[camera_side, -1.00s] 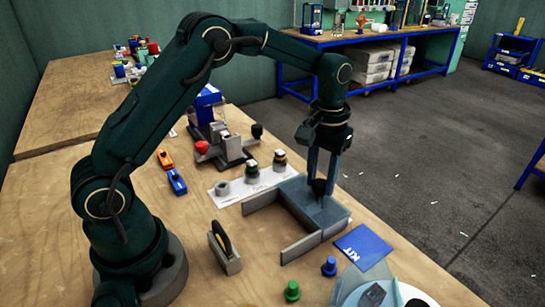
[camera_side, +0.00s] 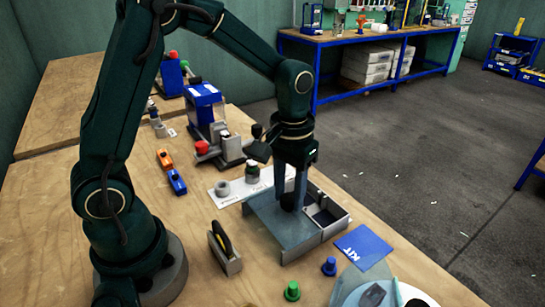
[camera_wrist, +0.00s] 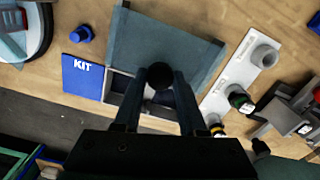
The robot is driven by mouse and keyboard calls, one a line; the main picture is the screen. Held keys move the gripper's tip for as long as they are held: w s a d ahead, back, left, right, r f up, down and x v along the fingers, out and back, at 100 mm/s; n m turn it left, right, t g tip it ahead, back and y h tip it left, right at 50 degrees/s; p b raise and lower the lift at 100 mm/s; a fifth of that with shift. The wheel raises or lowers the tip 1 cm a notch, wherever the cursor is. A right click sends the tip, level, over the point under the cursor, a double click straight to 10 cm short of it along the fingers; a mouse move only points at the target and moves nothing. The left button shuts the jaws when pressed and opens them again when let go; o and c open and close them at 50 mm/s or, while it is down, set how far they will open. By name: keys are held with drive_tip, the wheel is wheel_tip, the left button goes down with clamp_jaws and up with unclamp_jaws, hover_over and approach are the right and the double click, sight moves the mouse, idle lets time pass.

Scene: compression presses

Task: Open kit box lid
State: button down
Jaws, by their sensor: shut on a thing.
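The kit box (camera_side: 338,225) stands on the bench with its right-hand compartments uncovered. Its grey-blue sliding lid (camera_side: 275,225) lies flat to the left, between the side rails. My gripper (camera_side: 291,196) points down and is shut on the lid's dark round knob (camera_side: 291,203). In the wrist view the knob (camera_wrist: 158,76) sits between the fingertips (camera_wrist: 160,82). The lid (camera_wrist: 165,38) extends above it there, and an open compartment (camera_wrist: 118,85) shows at left. My fingers hide part of the box interior.
A blue KIT card (camera_side: 362,245) lies beside the box. Blue (camera_side: 329,266) and green (camera_side: 292,291) pegs and a grey holder with a black disc (camera_side: 224,248) stand in front. A press (camera_side: 212,125) and a white strip with parts (camera_side: 240,188) are behind.

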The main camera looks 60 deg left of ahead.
sight(289, 197)
drive_tip(key=shift+w, duration=0.15)
drive_tip(key=shift+c, duration=2.3)
unclamp_jaws()
drive_tip(key=shift+r, duration=2.6)
